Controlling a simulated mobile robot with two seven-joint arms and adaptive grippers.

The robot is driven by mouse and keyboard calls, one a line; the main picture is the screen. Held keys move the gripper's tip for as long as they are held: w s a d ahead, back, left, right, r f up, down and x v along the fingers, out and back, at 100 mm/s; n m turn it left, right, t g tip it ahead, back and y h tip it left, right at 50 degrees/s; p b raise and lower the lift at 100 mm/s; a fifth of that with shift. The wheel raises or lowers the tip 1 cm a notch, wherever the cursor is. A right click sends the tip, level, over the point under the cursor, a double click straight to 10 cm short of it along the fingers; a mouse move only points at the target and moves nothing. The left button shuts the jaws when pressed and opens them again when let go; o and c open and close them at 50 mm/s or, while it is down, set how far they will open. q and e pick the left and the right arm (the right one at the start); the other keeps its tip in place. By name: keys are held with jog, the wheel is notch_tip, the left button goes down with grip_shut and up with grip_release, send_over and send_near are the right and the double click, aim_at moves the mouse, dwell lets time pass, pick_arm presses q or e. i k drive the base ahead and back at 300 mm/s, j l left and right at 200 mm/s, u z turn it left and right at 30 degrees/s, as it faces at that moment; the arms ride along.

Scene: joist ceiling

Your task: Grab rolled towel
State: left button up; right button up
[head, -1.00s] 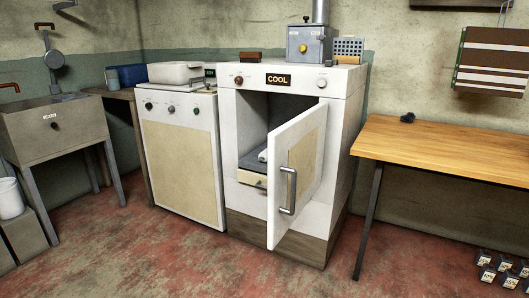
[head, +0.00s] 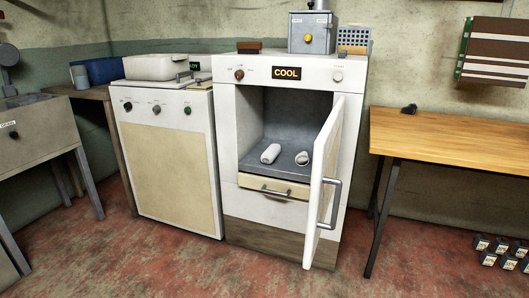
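Two white rolled towels lie apart on the grey floor of the open white cabinet marked COOL. One rolled towel (head: 271,153) lies left of the middle and is fully in view. The other rolled towel (head: 302,158) is at the right, close to the cabinet door's inner edge. The cabinet (head: 232,125) has its door (head: 326,185) swung open toward me on the right side, with a metal handle on its outer face. Neither of my grippers shows in the head view.
A cream drawer (head: 273,189) sits below the cabinet opening. A white unit (head: 170,175) stands close on the left, and a wooden table (head: 460,145) on the right. Small dark boxes (head: 500,250) lie on the floor at the right. The red floor in front is clear.

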aim_at(269, 156)
jog(key=j, duration=0.25)
jog(key=i+j, duration=0.15)
jog(key=z, duration=0.55)
jog(key=i+j+z, duration=0.15)
jog(key=z, duration=0.2)
jog(key=j+z, duration=0.4)
jog(key=i+j+z, duration=0.1)
jog(key=j+z, duration=0.7)
jog(key=j, duration=0.65)
